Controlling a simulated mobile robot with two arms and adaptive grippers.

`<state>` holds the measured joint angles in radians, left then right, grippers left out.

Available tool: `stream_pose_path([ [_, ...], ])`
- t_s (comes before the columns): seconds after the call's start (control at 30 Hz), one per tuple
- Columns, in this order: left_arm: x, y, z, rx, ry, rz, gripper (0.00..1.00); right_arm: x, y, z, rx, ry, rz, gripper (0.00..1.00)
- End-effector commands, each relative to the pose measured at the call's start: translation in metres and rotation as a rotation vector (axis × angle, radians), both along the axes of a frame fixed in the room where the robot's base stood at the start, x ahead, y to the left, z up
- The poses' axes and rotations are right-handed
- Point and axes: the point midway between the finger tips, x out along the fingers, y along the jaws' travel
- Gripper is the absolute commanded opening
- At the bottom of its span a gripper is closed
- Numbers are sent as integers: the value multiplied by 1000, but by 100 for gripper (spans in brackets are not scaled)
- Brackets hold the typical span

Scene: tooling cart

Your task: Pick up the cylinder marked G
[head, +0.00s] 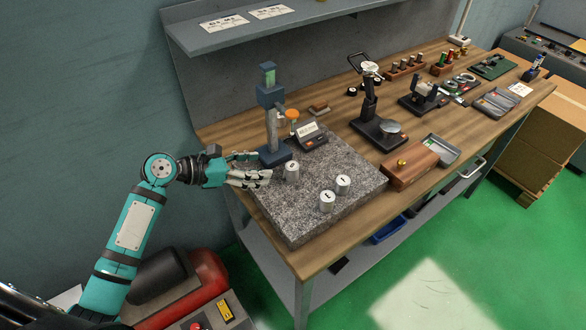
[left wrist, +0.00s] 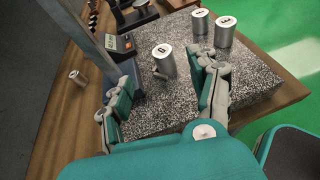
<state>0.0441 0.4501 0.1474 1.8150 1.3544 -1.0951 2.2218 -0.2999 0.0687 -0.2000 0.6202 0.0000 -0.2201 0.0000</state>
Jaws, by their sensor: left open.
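Three silver cylinders stand upright on the speckled granite plate (head: 312,222). The one nearest my left gripper (head: 264,167) is a cylinder with a round dark mark (head: 292,174), possibly G but too small to read surely. It also shows in the left wrist view (left wrist: 164,62), ahead of and between the open fingers, apart from them. The other two cylinders, one farther back (head: 343,185) and one in front (head: 327,203), stand close together to its right, with different marks. My left gripper is open and empty at the plate's left edge. My right gripper is not in view.
A blue gauge stand (head: 272,125) rises close behind my left gripper, with a small display box (head: 308,136) beside it. A small metal cylinder (left wrist: 77,77) is on the wood left of the stand. A wooden box (head: 409,168) sits right of the plate.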

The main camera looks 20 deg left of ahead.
Motion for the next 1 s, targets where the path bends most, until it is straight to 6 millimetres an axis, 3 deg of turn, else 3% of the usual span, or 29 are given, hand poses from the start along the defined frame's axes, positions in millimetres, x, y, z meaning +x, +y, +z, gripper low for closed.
stream_pose_path([
  [0.2, 27, -29, -14, -2, -1, 0, 61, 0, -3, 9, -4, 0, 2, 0],
  [0.47, 38, -42, -23, 0, 0, 1, 61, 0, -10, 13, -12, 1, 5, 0],
  [0.7, 58, -67, -38, -1, 0, 0, 61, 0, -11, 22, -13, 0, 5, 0],
  [1.0, 65, -74, -44, 2, -1, 0, 61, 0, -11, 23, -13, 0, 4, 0],
])
